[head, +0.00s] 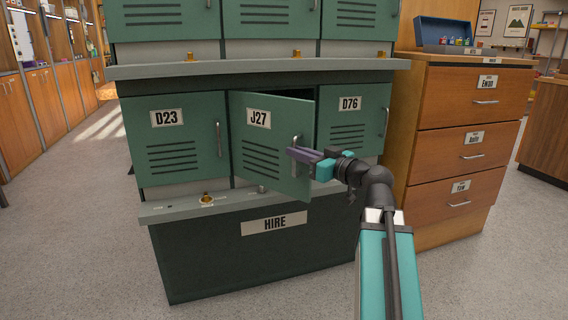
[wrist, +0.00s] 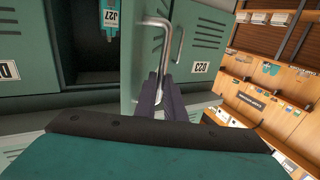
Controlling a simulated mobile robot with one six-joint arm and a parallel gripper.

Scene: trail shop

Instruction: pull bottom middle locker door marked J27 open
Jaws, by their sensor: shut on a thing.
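The green J27 locker door (head: 262,140) is in the middle of the lower row in the head view. It stands partly open, with its right edge swung out towards me and a dark gap at its top. My gripper (head: 297,153) is shut on the door's metal handle (wrist: 153,24), near the door's free edge. In the wrist view my gripper's fingers (wrist: 160,98) close around the handle's lower end in the picture.
Locker doors D23 (head: 172,150) and D76 (head: 345,110) stand shut on either side. A ledge (head: 160,212) runs below the doors, above a HIRE panel (head: 230,250). Wooden drawers (head: 470,150) stand close on the right. Grey floor (head: 80,250) is clear at left.

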